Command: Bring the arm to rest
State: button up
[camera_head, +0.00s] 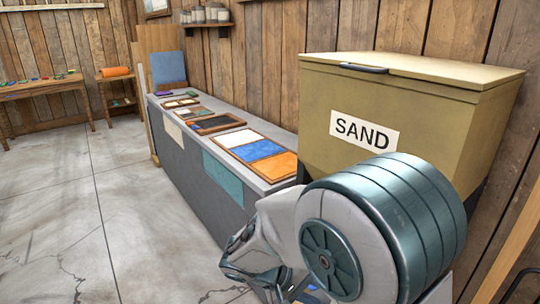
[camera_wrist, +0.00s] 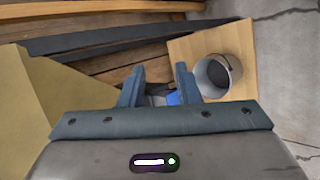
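My gripper (camera_wrist: 159,82) shows in the wrist view with its two fingers apart and a clear gap between them. Nothing is held at the fingertips. Small blue and grey patches show low between the fingers, and I cannot tell what they are. In the head view my arm is folded at the lower right, in front of the sand bin (camera_head: 440,112), and the fingertips cannot be made out there.
The tan bin labelled SAND has its lid down and stands close beside my arm. A long grey counter (camera_head: 225,188) holds colour sample trays. A bucket (camera_wrist: 218,74) stands on a wooden board (camera_wrist: 185,50). Open floor (camera_head: 60,200) lies at the left.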

jog(key=s+d+r+m+y+p, duration=0.1)
jog(key=s+r+y+p, duration=0.2)
jog(key=r, duration=0.3)
jog(key=s+d+r+m+t+y+p, duration=0.1)
jog(key=s+d+r+y+p, duration=0.1)
jog(key=r, duration=0.4)
jog(key=s+d+r+m+y+p, duration=0.1)
jog(key=s+r+y+p, duration=0.3)
jog(key=r+p, duration=0.2)
jog(key=shift+s+d+r+m+y, duration=0.2)
jog(key=shift+d+r+m+y, duration=0.2)
jog(key=shift+r, duration=0.1)
